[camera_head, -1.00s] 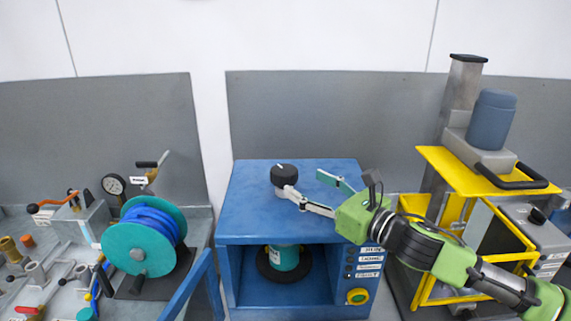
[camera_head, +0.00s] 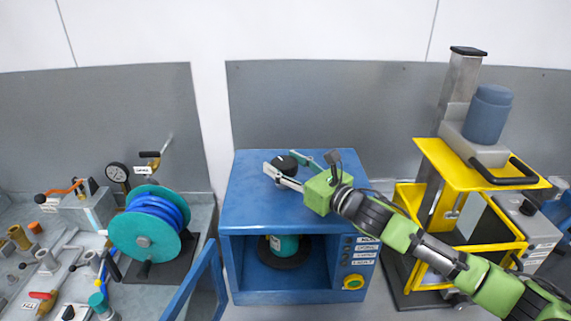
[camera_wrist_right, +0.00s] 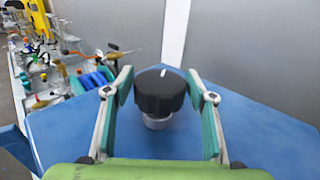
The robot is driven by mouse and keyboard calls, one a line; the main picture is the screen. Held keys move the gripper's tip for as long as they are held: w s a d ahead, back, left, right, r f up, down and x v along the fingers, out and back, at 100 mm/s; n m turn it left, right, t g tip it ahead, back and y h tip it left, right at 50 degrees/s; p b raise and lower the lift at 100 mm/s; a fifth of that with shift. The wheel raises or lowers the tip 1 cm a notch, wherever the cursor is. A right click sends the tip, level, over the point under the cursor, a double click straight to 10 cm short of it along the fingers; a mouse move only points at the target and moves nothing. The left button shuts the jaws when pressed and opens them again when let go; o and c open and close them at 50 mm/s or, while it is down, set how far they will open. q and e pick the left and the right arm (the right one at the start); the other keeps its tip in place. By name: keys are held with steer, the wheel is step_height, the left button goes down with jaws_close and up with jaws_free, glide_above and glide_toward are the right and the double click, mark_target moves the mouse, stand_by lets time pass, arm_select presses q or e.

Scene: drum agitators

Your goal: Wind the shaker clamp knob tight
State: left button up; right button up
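The clamp knob (camera_head: 285,165) is black and round, with a white mark on its top. It stands on top of the blue shaker box (camera_head: 250,205). My right gripper (camera_head: 286,168) is open, with its fingers on either side of the knob in the head view. In the right wrist view the knob (camera_wrist_right: 159,91) stands upright on a pale metal collar between the teal finger pads, with a gap on both sides. A teal can (camera_head: 285,245) sits inside the box's open front. My left gripper is out of view.
A teal reel with blue hose (camera_head: 150,225) stands to the left on a grey bench. A yellow-framed press (camera_head: 470,165) stands to the right, close to my right arm. The box's blue door (camera_head: 195,285) is open at the front left. A green button (camera_head: 353,282) is on the box.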

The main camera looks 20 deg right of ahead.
steer(key=c, duration=0.5)
steer(key=shift+a+m+h, duration=0.1)
steer(key=shift+m+h, duration=0.2)
steer(key=shift+h, duration=0.1)
